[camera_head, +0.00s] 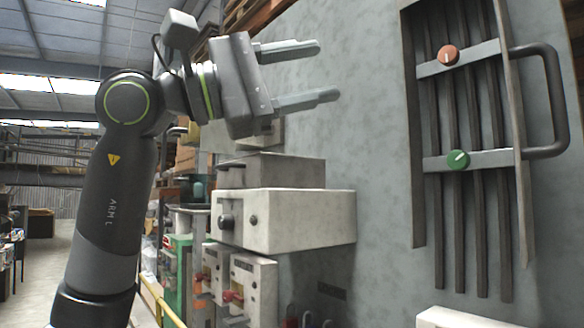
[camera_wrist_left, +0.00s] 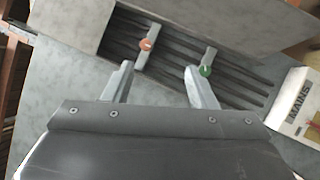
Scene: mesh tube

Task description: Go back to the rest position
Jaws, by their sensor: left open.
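My left gripper (camera_head: 326,72) is raised in front of the grey wall in the head view. Its two fingers are apart with nothing between them. The fingers also show in the left wrist view (camera_wrist_left: 160,80), pointing toward a dark slatted panel. That panel carries an orange-red knob (camera_head: 448,55) on an upper crossbar and a green knob (camera_head: 458,159) on a lower crossbar. Both knobs show in the left wrist view, the orange one (camera_wrist_left: 146,44) and the green one (camera_wrist_left: 206,71). In the head view the gripper is left of the panel and clear of it. My right gripper is not in view.
A dark handle (camera_head: 560,100) sticks out at the panel's right side. Light grey boxes (camera_head: 300,218) jut from the wall below my left gripper. A white box (camera_head: 460,318) shows at the bottom right. A warehouse aisle (camera_head: 45,265) opens at the far left.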

